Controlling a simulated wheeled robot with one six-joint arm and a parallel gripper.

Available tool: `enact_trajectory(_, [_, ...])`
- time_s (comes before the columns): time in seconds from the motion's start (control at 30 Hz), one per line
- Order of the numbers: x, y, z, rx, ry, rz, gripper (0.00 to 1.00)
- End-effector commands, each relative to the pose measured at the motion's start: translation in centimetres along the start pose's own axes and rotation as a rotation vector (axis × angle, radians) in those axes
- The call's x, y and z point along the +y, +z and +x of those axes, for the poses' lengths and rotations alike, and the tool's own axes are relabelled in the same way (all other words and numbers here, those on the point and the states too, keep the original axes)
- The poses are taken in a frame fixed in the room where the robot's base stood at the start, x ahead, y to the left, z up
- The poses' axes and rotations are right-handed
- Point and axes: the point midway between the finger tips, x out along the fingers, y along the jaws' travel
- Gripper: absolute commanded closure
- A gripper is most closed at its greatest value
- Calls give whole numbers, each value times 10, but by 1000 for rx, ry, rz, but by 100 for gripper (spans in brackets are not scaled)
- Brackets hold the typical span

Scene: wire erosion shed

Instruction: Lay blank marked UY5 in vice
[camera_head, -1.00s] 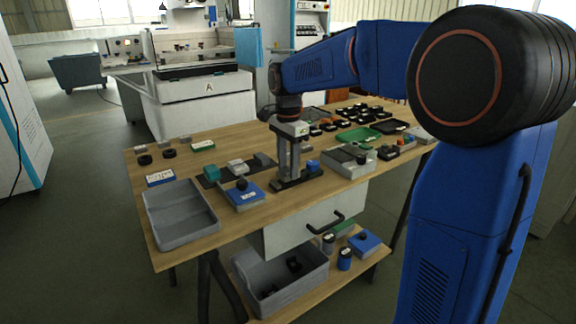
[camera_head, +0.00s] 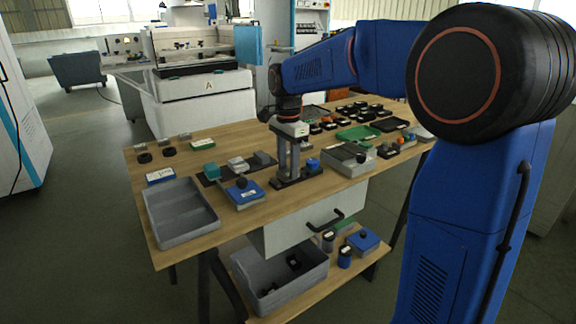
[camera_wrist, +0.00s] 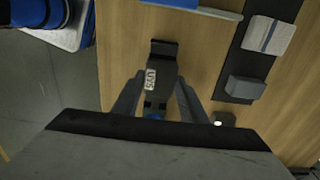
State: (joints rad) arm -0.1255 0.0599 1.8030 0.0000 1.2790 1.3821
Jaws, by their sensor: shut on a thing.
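My gripper (camera_wrist: 158,92) points down with its two fingers shut on a dark blank (camera_wrist: 151,95). The blank's white label, reading UY5, faces the wrist camera. In the head view my gripper (camera_head: 288,160) is upright over the vice (camera_head: 296,180), a dark base with a blue part at its right end. In the wrist view a dark end of the vice (camera_wrist: 164,47) shows beyond the blank, and a blue bit shows behind it, near my palm. The fingers hide much of the vice. I cannot tell whether the blank touches its bed.
Left of the vice are a blue-topped box (camera_head: 243,192) and a dark strip (camera_head: 211,180) bearing small blocks. A grey tray (camera_head: 181,238) is at the table's near left. A grey box (camera_head: 347,160) stands to the right, with several small dark parts behind.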

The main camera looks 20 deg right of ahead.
Motion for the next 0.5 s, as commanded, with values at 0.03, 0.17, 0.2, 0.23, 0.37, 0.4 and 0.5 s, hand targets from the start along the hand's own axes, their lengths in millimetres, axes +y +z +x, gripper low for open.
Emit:
enact_trajectory(0.03, [0,0,0,0,-1,0,97])
enact_trajectory(0.17, [0,0,1,0,0,0,97])
enact_trajectory(0.2, [0,0,2,0,0,0,97])
enact_trajectory(0.23, [0,0,2,0,0,0,97])
enact_trajectory(0.37, [0,0,3,0,0,0,97])
enact_trajectory(0.4, [0,0,4,0,0,0,97])
enact_trajectory(0.5, [0,0,4,0,0,0,97])
